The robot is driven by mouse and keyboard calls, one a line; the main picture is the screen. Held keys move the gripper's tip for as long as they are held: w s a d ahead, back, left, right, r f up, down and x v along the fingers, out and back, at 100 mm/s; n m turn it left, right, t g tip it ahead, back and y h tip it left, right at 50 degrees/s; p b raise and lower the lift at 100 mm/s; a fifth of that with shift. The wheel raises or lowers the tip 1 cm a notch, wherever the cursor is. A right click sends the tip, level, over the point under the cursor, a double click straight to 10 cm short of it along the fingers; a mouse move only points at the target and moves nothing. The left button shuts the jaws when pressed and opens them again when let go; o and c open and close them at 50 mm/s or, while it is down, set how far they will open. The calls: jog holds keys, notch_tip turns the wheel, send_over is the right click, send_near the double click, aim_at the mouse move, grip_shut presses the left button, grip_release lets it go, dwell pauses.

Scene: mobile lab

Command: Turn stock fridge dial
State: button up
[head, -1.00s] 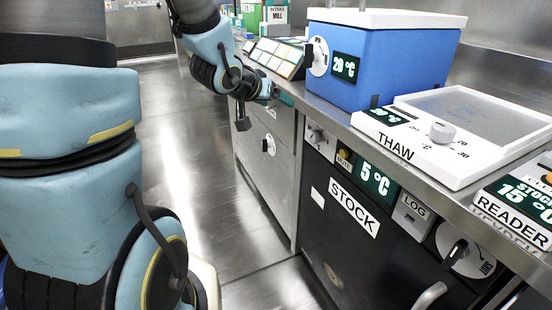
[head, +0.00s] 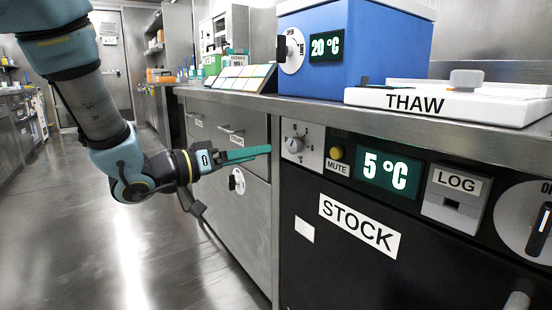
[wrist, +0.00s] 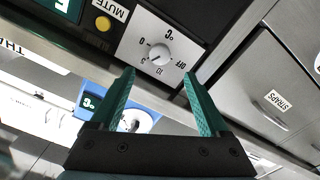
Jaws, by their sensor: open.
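The stock fridge (head: 345,265) is a black-fronted unit under the counter with a STOCK label. Its dial (head: 294,145) is a small grey knob on a white plate at the panel's upper left. In the wrist view the dial (wrist: 160,54) sits ahead of the fingertips, on a white plate marked with numbers, OFF and °C. The fridge display (head: 387,173) reads 5 °C. My gripper (head: 270,150) is at the left of the dial, apart from it. In the wrist view my gripper (wrist: 158,75) has its two green fingers spread, with nothing between them.
A yellow MUTE button (head: 336,153) sits right of the dial, then a LOG box (head: 455,198) and a round black-handled knob (head: 540,228). Above is the counter edge (head: 330,108) with a blue box (head: 350,70) and the THAW unit (head: 445,104). The floor at left is clear.

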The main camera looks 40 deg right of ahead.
aim_at(291, 147)
jog(key=d+b, duration=0.1)
jog(key=d, duration=0.2)
jog(key=d+b, duration=0.1)
jog(key=d, duration=0.6)
jog(key=shift+s+d+b, duration=0.1)
jog(key=shift+s+b, duration=0.15)
jog(key=shift+b, duration=0.15)
grip_shut()
